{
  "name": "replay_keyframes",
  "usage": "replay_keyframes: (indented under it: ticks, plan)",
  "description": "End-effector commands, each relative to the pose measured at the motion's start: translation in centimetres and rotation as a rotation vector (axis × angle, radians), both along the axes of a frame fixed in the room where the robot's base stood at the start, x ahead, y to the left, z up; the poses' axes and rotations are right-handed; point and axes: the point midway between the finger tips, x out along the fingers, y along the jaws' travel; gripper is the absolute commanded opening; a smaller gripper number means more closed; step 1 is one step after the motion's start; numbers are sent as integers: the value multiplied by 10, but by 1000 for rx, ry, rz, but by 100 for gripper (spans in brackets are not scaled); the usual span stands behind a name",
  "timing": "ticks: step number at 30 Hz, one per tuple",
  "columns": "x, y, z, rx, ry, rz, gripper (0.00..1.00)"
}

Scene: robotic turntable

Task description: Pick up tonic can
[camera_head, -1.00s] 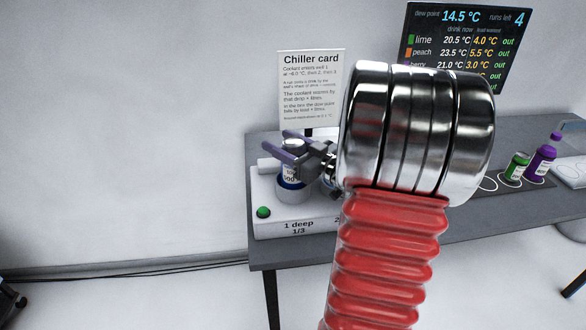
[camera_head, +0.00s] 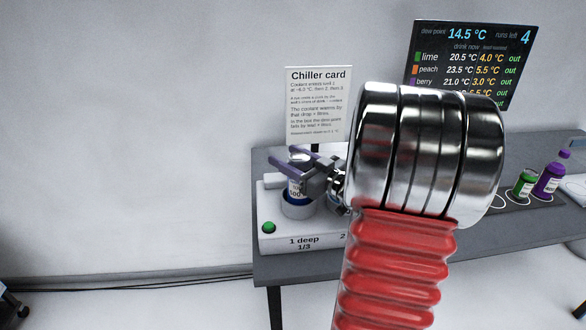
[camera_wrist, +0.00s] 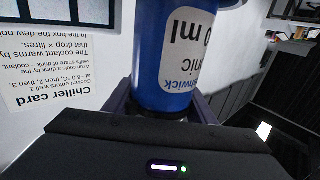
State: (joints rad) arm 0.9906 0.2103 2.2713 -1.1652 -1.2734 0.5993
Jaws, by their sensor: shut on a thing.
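In the wrist view the can (camera_wrist: 152,60) appears upside down between the fingers, with "tonic" and "ml" partly readable. My arm hides the chiller's right part.
A chiller card (camera_head: 318,105) stands behind the chiller, and a dark display board (camera_head: 470,65) is behind on the right. A green bottle (camera_head: 524,185) and a purple bottle (camera_head: 552,178) stand at the right of the grey table (camera_head: 345,262). A green button (camera_head: 269,228) is on the chiller.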

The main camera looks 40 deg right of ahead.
Motion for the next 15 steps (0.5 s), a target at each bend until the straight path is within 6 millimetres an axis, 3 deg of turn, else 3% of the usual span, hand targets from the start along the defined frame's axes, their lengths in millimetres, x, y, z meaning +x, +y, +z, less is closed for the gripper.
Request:
replay_keyframes:
  ticks: [8,15]
  plan:
    - [0,0,25,-6,-4,0,0]
    - [0,0,65,-7,-5,0,0]
